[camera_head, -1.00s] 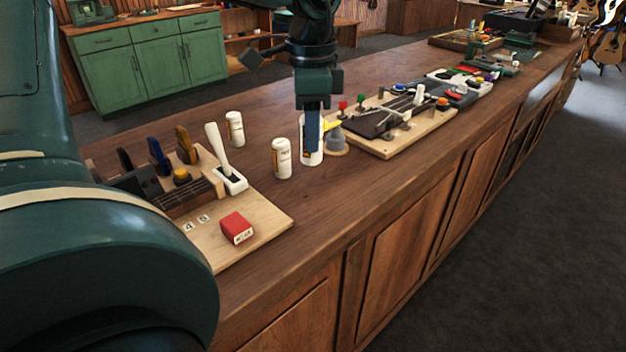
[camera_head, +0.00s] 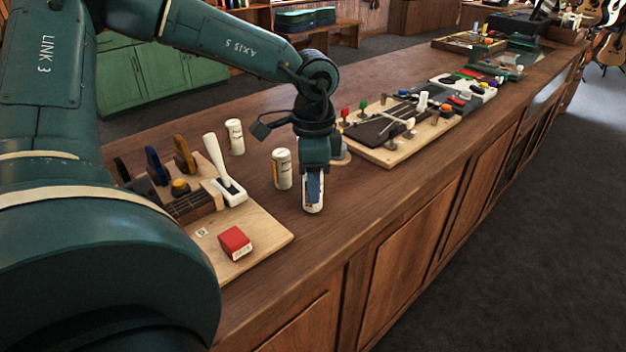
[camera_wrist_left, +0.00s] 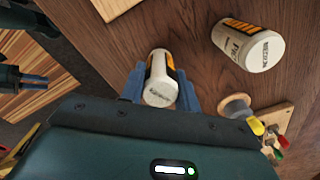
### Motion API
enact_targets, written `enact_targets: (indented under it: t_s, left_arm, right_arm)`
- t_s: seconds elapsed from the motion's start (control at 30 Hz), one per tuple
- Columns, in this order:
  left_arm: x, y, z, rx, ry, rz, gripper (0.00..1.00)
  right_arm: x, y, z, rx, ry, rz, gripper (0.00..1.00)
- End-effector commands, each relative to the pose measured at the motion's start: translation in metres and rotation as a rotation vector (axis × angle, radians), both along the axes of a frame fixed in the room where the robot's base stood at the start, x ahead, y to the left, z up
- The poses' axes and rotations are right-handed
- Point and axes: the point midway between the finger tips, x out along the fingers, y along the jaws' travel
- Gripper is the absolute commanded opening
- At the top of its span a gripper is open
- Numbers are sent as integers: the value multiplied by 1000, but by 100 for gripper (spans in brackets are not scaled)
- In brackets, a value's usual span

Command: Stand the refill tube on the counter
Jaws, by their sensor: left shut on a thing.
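A white tube with a yellow and dark label (camera_head: 313,207) is between the fingers of my left gripper (camera_head: 314,186), over the counter (camera_head: 400,160) and close to its front edge. It also shows in the left wrist view (camera_wrist_left: 160,92), between the two blue fingers of my left gripper (camera_wrist_left: 160,96). The tube looks about upright in the head view; I cannot tell whether its base touches the wood. The fingers hide its upper part.
A similar white tube (camera_head: 282,170) stands just left of my gripper, and another (camera_head: 235,137) stands farther back. A wooden board with a red box (camera_head: 235,242) lies at left. A board with tools and knobs (camera_head: 385,152) lies at right. The counter front between is clear.

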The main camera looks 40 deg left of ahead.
Motion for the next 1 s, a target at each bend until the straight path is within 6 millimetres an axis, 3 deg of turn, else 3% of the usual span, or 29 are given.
enact_targets:
  t_s: [0.4,0.43,0.67,1.0]
  left_arm:
    - [0,0,-9,1,-2,0,9]
    - [0,0,-6,0,-1,0,34]
    - [0,0,-6,-1,-1,0,53]
    - [0,0,-1,0,0,0,54]
  right_arm:
    - [0,2,-8,9,3,-2,36]
    - [0,2,-5,11,3,-3,36]
    - [1,3,-3,16,1,-8,36]
    - [2,1,4,11,-3,-10,36]
